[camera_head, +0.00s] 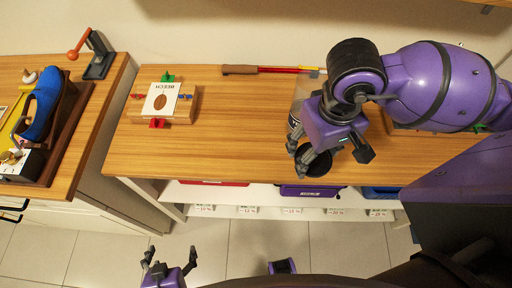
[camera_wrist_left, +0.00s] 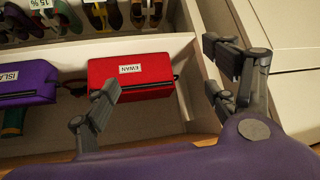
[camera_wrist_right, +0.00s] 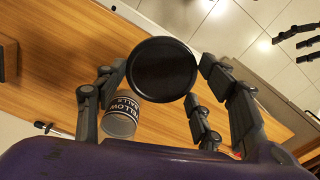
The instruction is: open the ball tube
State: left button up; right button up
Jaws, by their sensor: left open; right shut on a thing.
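The clear ball tube (camera_head: 294,122) stands on the wooden counter, partly hidden behind my right gripper (camera_head: 322,158). Its black label with "YELLOW BALLS" shows in the right wrist view (camera_wrist_right: 122,108). My right gripper is shut on a round black lid (camera_head: 313,162), which also shows between its fingers in the right wrist view (camera_wrist_right: 162,68). The lid appears apart from the tube, nearer the counter's front edge. My left gripper (camera_head: 171,256) is open and empty, low in front of the counter, far from the tube. Its fingers show in the left wrist view (camera_wrist_left: 165,75).
A wooden box with a "BEECH" card (camera_head: 160,99) stands on the counter's left, and a red rod (camera_head: 275,69) lies at the back. Cubbies below hold a red pouch (camera_wrist_left: 130,75) and a purple pouch (camera_wrist_left: 27,84). A side counter (camera_head: 92,140) stands left.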

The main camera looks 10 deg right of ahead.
jog(key=shift+w+a+r, duration=0.1)
jog(key=shift+w+a, duration=0.05)
jog(key=shift+a, duration=0.1)
jog(key=shift+w+a+f+b, duration=0.2)
jog(key=shift+w+f+b, duration=0.5)
jog(key=shift+f+b, duration=0.3)
jog(key=w+a+f+p, duration=0.1)
jog(key=w+a+f, duration=0.2)
jog(key=w+a, duration=0.3)
send_over(266, 149)
notch_tip(266, 149, down, 5)
jog(key=shift+s+d+r, duration=0.1)
jog(key=shift+s+r, duration=0.05)
jog(key=shift+f, duration=0.25)
notch_tip(266, 149, down, 3)
pick_arm(q)
jog(key=shift+s+a+f, duration=0.1)
jog(key=shift+f, duration=0.15)
jog(key=shift+f, duration=0.1)
